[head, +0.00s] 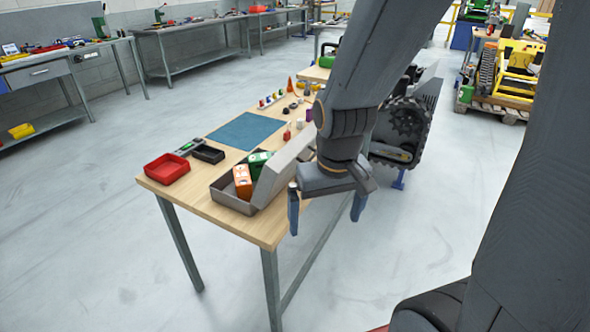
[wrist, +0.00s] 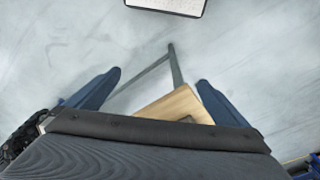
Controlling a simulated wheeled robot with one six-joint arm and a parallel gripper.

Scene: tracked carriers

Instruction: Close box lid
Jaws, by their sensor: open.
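A grey box (head: 232,202) sits near the front end of the wooden table in the head view. Its lid (head: 284,168) stands tilted up on the right side, so the box is open. An orange item (head: 242,182) and a green item (head: 258,162) show inside. My gripper (head: 325,218) hangs to the right of the lid, past the table's edge in the picture, with its two blue fingers apart and nothing between them. The fingers also show in the wrist view (wrist: 158,90), with floor and a table corner between them.
The wooden table (head: 205,203) also holds a red tray (head: 167,168), a black tray (head: 208,154), a blue mat (head: 246,131) and several small parts farther back. A dark tracked machine (head: 404,122) stands behind my arm. Open floor (head: 90,240) lies left of the table.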

